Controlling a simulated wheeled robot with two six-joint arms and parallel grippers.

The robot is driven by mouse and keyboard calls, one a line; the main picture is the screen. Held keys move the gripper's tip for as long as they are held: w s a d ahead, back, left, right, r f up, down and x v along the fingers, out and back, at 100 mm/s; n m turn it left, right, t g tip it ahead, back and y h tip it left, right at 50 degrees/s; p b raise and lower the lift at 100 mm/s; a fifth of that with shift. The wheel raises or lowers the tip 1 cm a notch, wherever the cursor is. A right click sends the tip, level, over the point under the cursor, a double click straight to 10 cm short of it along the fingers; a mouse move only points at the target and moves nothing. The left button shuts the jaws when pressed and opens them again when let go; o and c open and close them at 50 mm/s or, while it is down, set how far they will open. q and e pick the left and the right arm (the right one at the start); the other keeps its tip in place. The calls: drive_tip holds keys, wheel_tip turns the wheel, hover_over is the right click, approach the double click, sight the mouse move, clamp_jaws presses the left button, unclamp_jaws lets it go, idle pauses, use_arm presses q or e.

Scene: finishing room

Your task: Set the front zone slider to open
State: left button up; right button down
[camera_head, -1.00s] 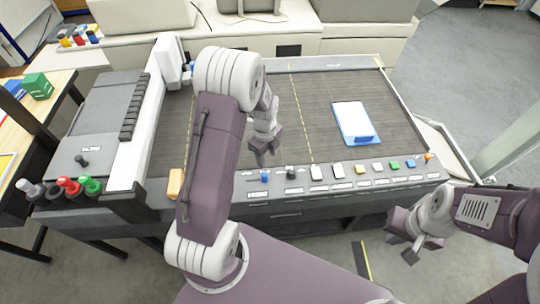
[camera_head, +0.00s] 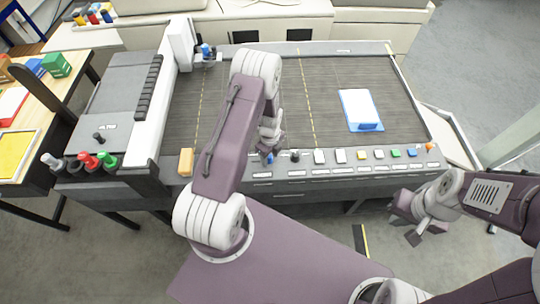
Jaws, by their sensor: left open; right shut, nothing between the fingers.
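The machine's front panel (camera_head: 330,170) carries a blue knob (camera_head: 270,159) and a black knob (camera_head: 295,156) near its left part, above small labels. I cannot read the labels, so which knob is the front zone slider is unclear. My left gripper (camera_head: 267,153) is open, fingers down, at the blue knob and partly hiding it. Whether it touches the knob cannot be told. My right gripper (camera_head: 407,229) is shut and empty, in front of the panel at the right.
Several coloured and white buttons (camera_head: 362,156) line the panel to the right. A blue and white pad (camera_head: 361,110) lies on the dark bed (camera_head: 330,85). An orange block (camera_head: 186,162) sits left of my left arm. Red and green knobs (camera_head: 86,161) stand at far left.

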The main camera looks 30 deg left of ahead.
use_arm(q)
drive_tip(key=shift+a, duration=0.2)
clamp_jaws()
idle(1.1)
